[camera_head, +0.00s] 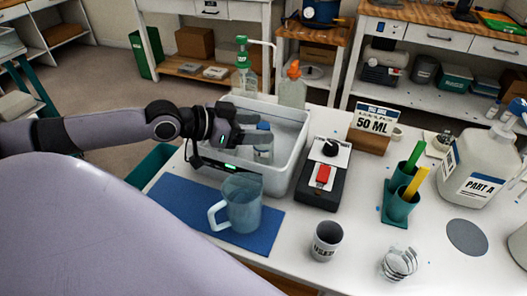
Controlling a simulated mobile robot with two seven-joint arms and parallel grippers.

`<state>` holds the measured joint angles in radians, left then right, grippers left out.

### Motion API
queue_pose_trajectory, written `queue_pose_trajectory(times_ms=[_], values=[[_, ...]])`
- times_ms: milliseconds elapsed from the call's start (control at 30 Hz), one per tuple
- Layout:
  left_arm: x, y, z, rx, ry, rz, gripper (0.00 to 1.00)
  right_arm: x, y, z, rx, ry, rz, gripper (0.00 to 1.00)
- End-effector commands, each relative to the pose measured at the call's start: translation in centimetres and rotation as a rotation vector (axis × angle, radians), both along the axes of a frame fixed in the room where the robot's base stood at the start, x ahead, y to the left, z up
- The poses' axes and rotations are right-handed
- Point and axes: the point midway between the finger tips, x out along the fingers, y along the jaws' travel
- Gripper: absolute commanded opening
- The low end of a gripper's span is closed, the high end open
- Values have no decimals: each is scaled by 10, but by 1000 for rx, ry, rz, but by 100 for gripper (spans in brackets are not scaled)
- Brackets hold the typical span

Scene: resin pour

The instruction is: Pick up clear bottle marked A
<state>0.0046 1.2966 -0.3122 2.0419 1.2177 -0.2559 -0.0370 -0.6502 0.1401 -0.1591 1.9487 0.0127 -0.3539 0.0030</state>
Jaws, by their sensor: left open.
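A small clear bottle (263,154) with a blue top stands in the grey bin (296,178) at the middle of the head view. I cannot read a mark on it. My left gripper (262,160) reaches in from the left over the bin's left wall. Its fingers are open, and the bottle shows between them; I cannot tell whether they touch it. A large whitish jug (470,172) labelled PART A stands at the right of the table. My right gripper is not in view.
A clear pitcher (243,208) stands on a blue mat (190,206) just in front of the gripper. A black device with a red switch (322,175) is right of the bin. A green-topped bottle (243,68) and an orange-topped bottle (293,88) stand behind it.

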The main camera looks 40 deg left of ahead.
Motion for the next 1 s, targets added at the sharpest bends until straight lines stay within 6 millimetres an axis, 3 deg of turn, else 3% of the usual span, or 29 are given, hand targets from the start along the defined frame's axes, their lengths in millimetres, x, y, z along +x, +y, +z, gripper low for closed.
queue_pose_trajectory(times_ms=[167,300,367,767,1000], values=[[0,0,0,1,1,0,60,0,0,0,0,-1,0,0],[0,0,0,0,1,0,14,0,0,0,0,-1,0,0],[0,0,0,0,1,0,0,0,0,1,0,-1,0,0],[0,0,3,0,-3,1,0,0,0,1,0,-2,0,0],[0,0,27,1,-6,-1,0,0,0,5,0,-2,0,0]])
